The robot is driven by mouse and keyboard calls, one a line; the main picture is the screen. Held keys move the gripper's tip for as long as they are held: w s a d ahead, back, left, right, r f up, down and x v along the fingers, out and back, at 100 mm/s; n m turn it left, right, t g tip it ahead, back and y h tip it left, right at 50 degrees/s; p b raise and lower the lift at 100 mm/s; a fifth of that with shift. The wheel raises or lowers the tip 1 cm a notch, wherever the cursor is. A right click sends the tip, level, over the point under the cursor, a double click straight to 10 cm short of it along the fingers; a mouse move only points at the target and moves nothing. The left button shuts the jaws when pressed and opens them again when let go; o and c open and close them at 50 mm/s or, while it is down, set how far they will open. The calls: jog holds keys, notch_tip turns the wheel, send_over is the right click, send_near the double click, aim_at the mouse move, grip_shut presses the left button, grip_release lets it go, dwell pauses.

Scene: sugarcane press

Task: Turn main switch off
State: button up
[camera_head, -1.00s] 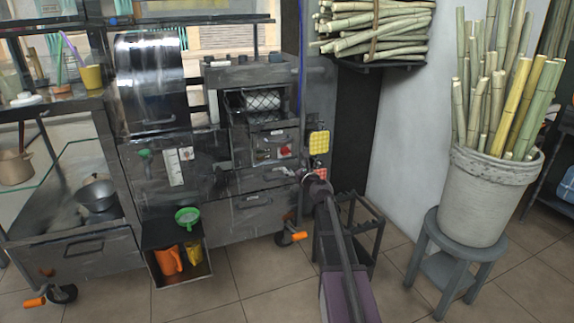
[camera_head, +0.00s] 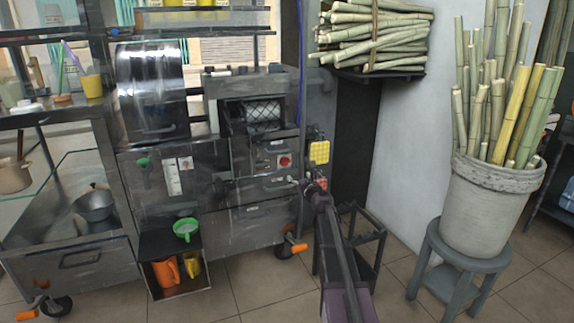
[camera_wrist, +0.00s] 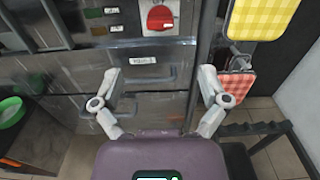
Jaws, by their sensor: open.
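A red rotary knob (camera_head: 284,160), which looks like the main switch, sits on the press's metal front panel. In the wrist view the red knob (camera_wrist: 160,17) is at the top middle, with a small white label below it. My gripper (camera_wrist: 158,77) is open and empty, its two fingers spread below the knob in the picture and apart from it. In the head view my gripper (camera_head: 311,187) is small, in front of the press's right edge, right of and below the knob. The label's text is too small to read.
A yellow checked pot holder (camera_head: 319,152) and a red one (camera_wrist: 237,86) hang right of the panel. A thin vertical pole (camera_wrist: 195,70) stands close to my right finger. A dark rack (camera_head: 365,245) stands at the lower right. Drawers (camera_wrist: 140,72) lie below the knob.

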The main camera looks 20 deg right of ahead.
aim_at(287, 163)
jog(key=w, duration=1.2)
jog(key=shift+w, duration=0.1)
jog(key=shift+c, duration=0.2)
jog(key=c, duration=1.1)
